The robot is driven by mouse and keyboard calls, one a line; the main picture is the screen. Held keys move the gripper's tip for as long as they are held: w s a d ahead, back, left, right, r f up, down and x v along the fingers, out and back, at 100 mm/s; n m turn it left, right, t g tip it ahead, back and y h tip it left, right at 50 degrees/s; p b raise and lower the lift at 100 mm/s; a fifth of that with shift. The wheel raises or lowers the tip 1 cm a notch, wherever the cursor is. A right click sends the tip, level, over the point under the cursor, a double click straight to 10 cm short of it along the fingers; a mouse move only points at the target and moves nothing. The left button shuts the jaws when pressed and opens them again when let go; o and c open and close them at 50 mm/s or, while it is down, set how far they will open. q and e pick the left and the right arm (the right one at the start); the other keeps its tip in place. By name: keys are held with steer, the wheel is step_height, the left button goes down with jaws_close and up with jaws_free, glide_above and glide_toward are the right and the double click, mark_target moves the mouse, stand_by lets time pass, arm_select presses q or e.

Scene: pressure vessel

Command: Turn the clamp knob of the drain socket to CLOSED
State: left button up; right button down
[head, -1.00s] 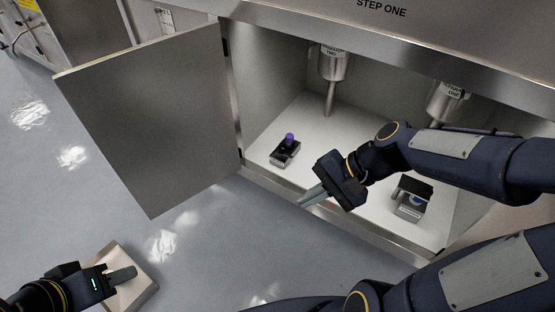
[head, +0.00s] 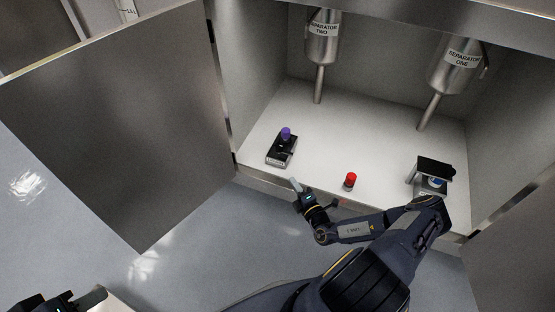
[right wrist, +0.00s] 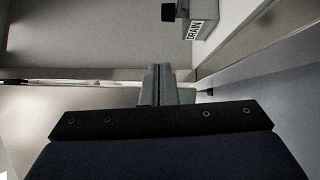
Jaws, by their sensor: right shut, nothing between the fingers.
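In the head view a small black and metal socket unit with a purple cap (head: 285,134) stands on the left of the cabinet floor. A grey box labelled DRAIN (right wrist: 198,25) with a black knob (right wrist: 168,12) shows at the top of the right wrist view; I cannot tell for certain which head-view unit it is. My right gripper (head: 294,184) is shut and empty at the cabinet's front edge, below the purple-capped unit and apart from it. Its fingers also show in the right wrist view (right wrist: 157,84). My left gripper (head: 96,296) is partly cut off at the lower left.
A red cap (head: 350,181) stands near the front of the white cabinet floor (head: 345,135). A second black and metal unit (head: 432,177) is at the right, beside my right arm. Separator pipes hang above. An open door (head: 125,125) bounds the left side.

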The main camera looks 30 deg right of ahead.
step_height(320, 180, down, 3)
steer(key=m+h, duration=0.2)
steer(key=b, duration=0.4)
glide_toward(283, 153)
steer(key=shift+w+a+r+y, duration=0.1)
steer(key=shift+w+a+y, duration=0.3)
steer(key=shift+w+a, duration=0.75)
steer(key=w+d, duration=0.1)
steer(key=w+d+b, duration=0.1)
steer(key=shift+w+d, duration=0.25)
steer(key=shift+w, duration=0.05)
steer(key=shift+w+d+r+b, duration=0.2)
steer(key=shift+w+d+b, duration=0.15)
steer(key=shift+s+d, duration=0.1)
steer(key=shift+d, duration=0.05)
